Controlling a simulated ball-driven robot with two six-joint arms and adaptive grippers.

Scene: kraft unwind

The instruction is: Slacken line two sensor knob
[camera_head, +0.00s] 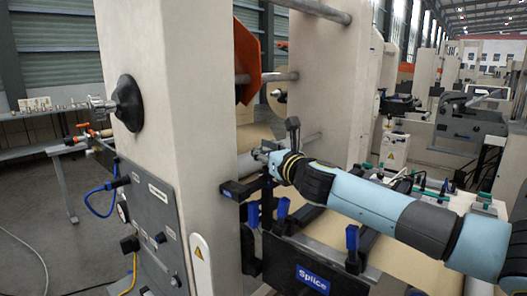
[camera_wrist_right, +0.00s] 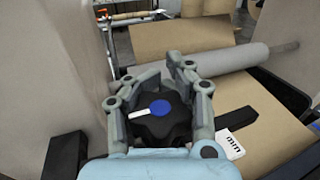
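A black lobed knob (camera_wrist_right: 160,119) with a blue cap and a white pointer shows in the wrist view. The pointer lies to the left of the cap. My right gripper (camera_wrist_right: 168,72) has one finger on each side of this knob, and both fingers curl in around it, appearing to touch it. In the head view my right gripper (camera_head: 262,152) is at the machine frame, beside the upright black handle (camera_head: 293,131); the knob cannot be made out there. No label naming line two is readable. My left gripper is not in view.
A brown paper web (camera_wrist_right: 185,50) and a grey roller (camera_wrist_right: 245,59) lie beyond the knob. A white label (camera_wrist_right: 229,145) is to its right. Blue-and-black clamps (camera_head: 352,240) and a Splice panel (camera_head: 311,279) stand below my right arm. A large pale column (camera_head: 165,80) is left.

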